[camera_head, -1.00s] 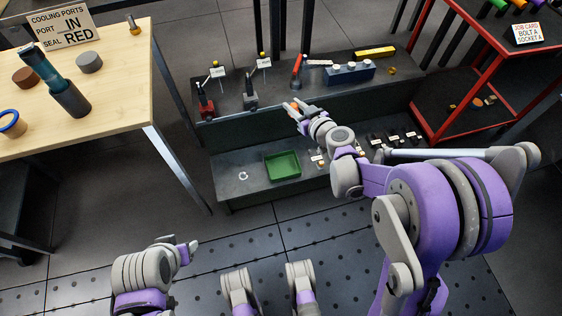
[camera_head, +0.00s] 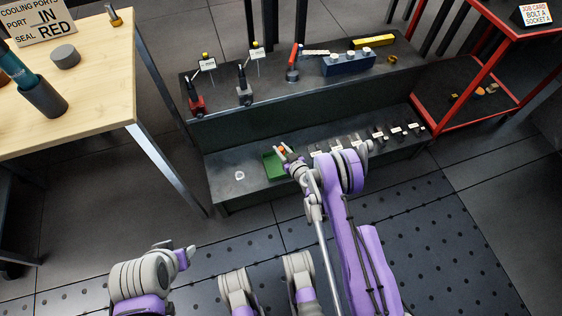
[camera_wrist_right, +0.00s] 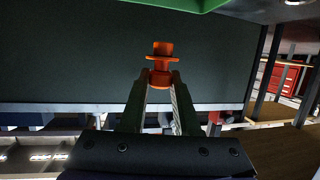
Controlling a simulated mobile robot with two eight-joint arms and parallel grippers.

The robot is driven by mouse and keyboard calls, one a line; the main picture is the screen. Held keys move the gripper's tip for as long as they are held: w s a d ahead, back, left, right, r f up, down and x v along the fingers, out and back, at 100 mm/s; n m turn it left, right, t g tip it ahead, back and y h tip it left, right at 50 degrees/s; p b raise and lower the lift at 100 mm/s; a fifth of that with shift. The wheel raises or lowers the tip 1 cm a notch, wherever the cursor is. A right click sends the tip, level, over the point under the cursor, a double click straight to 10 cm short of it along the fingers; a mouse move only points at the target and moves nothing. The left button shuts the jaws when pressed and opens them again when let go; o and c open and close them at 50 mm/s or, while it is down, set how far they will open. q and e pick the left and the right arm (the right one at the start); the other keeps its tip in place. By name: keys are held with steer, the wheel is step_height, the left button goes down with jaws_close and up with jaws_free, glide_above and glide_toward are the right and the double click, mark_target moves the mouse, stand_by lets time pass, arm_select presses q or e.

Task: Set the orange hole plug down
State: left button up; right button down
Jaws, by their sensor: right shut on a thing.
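My right gripper (camera_head: 285,155) is shut on the orange hole plug (camera_wrist_right: 162,66). In the right wrist view the plug sticks out past the two fingertips (camera_wrist_right: 162,92), with its flange across the middle. In the head view a bit of orange (camera_head: 282,150) shows at the fingertips, beside and over the right part of the green tray (camera_head: 268,174) on the lower shelf. A green rim (camera_wrist_right: 185,4) shows at the top of the wrist view, apart from the plug. My left gripper (camera_head: 184,253) is low at the left, away from the shelf; its fingers are hard to make out.
The dark two-step bench (camera_head: 240,130) carries small labelled parts to the right of the tray, and a blue block (camera_head: 348,66) above. A small white ring (camera_head: 239,175) lies left of the tray. A wooden table (camera_head: 100,100) stands left, a red rack (camera_head: 465,85) right.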

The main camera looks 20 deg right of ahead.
step_height(320, 180, down, 9)
steer(key=shift+f+b, duration=0.1)
steer(key=shift+b, duration=1)
steer(key=c, duration=0.6)
jaws_free()
steer(key=shift+c, duration=0.2)
